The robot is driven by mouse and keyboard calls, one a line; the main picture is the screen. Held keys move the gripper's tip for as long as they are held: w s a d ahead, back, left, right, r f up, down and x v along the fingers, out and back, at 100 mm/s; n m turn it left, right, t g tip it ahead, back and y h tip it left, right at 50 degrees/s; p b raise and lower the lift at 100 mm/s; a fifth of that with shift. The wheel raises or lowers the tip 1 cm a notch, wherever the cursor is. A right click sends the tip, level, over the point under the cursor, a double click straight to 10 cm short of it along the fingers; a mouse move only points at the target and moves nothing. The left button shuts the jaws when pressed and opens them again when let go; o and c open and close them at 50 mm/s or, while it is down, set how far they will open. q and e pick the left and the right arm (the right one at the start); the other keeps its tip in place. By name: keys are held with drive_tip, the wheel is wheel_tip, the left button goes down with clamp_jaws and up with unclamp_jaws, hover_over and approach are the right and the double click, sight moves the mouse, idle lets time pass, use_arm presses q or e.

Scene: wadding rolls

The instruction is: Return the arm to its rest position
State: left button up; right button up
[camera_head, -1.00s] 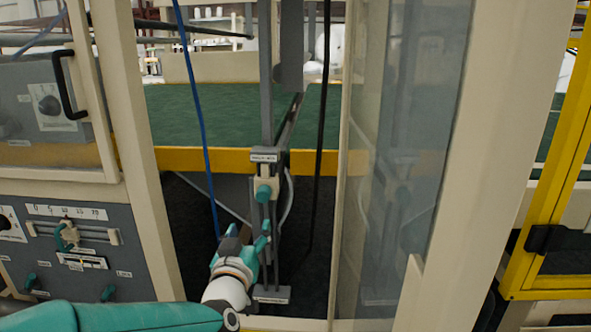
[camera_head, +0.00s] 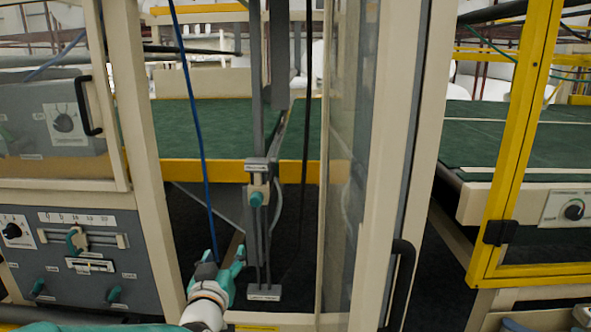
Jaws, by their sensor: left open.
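My left gripper (camera_head: 226,268) shows at the bottom, left of centre, its teal fingers pointing up and away from me. It is open, and I see nothing between its fingers. It is in front of the doorway opening, just left of the lower part of a vertical slide post (camera_head: 252,225). A teal knob (camera_head: 257,199) on the post's bracket is above and right of the gripper. I cannot tell whether the gripper touches the post. Only a strip of my left arm shows at the bottom edge. My right gripper is not in view.
A grey control panel (camera_head: 75,245) with teal levers stands at left. A blue cable (camera_head: 196,110) hangs in the opening. A glass door (camera_head: 352,170) with a black handle (camera_head: 402,280) is right of the post. A yellow frame (camera_head: 515,150) stands far right. Green belts (camera_head: 215,128) lie behind.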

use_arm(q)
drive_tip(key=s+a+f+g+p, duration=0.2)
drive_tip(key=s+f+g+p, duration=0.2)
drive_tip(key=f+p, duration=0.35)
drive_tip(key=s+a+f+g+p, duration=0.3)
drive_tip(key=s+f+p, duration=0.1)
drive_tip(key=f+p, duration=0.35)
drive_tip(key=s+d+f+g+h+p, duration=0.1)
drive_tip(key=s+d+f+g, duration=0.1)
drive_tip(key=s, duration=0.6)
drive_tip(key=s+d+f+g+h+p, duration=0.2)
drive_tip(key=s+d+f+g, duration=0.1)
drive_tip(key=s, duration=0.6)
drive_tip(key=s+d+f+g+h+p, duration=0.1)
drive_tip(key=s+d+f+g+p, duration=0.1)
drive_tip(key=s, duration=0.6)
drive_tip(key=f+g, duration=0.1)
drive_tip(key=g, duration=0.1)
drive_tip(key=shift+s+d+f+g, duration=0.2)
drive_tip(key=shift+s+d+g, duration=0.05)
drive_tip(key=shift+s+g, duration=0.15)
drive_tip(key=shift+w, duration=0.1)
